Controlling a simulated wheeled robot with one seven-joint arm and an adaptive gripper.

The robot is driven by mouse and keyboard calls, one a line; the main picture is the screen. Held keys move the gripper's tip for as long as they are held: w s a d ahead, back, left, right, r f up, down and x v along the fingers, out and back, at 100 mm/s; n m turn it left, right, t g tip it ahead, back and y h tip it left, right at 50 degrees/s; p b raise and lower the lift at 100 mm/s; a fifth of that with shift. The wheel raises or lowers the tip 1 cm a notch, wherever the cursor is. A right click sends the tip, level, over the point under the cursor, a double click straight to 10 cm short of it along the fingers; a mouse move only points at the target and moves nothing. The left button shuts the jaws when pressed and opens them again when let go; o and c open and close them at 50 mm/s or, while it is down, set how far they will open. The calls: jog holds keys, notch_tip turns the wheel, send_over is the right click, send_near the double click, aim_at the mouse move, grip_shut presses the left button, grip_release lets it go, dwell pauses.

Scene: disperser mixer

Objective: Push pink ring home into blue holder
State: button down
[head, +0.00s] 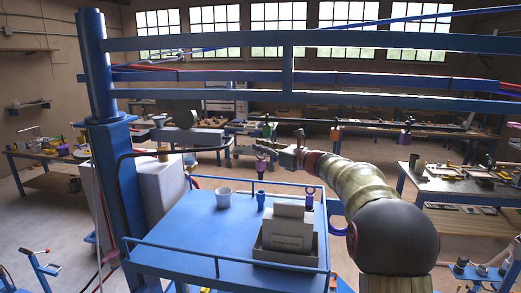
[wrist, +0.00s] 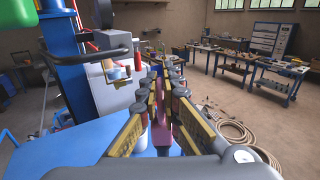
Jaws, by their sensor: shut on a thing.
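My gripper (head: 283,149) is held above the far side of the blue table and points left. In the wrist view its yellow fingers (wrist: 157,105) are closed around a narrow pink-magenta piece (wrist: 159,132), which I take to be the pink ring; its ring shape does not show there. A small pinkish ring shape (head: 261,158) shows just left of the fingertips in the head view, too small to tell if it is in the jaws. A small blue cylinder (head: 260,198), perhaps the blue holder, stands on the table below, apart from the gripper.
The blue table (head: 190,235) has a rail around its edge. The blue mixer column (head: 112,140) rises at left; blue bars cross above.

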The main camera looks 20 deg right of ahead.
aim_at(261, 160)
jog(key=shift+f+b, duration=1.95)
jog(key=shift+f, duration=0.15)
jog(key=shift+b, duration=1.3)
dwell(0.3)
jog(key=shift+f+b, duration=2.15)
jog(key=shift+b, duration=0.15)
jog(key=c, duration=2.2)
grip_release()
jog(key=shift+o, duration=1.4)
jog(key=shift+s, duration=0.1)
jog(key=v, duration=1.2)
